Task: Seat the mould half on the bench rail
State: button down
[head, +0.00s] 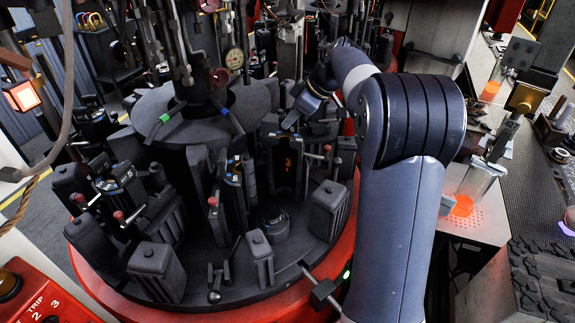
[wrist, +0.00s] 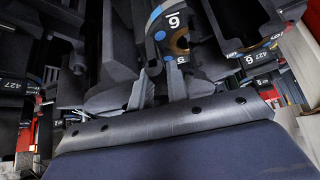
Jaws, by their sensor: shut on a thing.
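My gripper (head: 293,122) reaches down over the rotary table, partly hidden by my own arm in the head view. In the wrist view its two fingers (wrist: 155,88) are close together at the lower edge of a dark grey mould half (wrist: 172,18) marked 6, with blue marks. They are shut on it. In the head view a dark mould half (head: 287,165) with an orange glow inside stands upright just below the gripper; I cannot tell whether it is the held one. I cannot make out the bench rail for certain.
The round dark table (head: 205,275) with a red rim carries several mould blocks and red-knobbed handles close around the gripper. A second labelled mould part (wrist: 250,45) is near on the right in the wrist view. A perforated bench (head: 530,200) lies at far right, beyond my arm.

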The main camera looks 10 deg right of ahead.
jog(key=shift+r+p, duration=0.95)
jog(key=shift+r, duration=1)
jog(key=shift+r+p, duration=2.25)
jog(key=shift+r, duration=0.65)
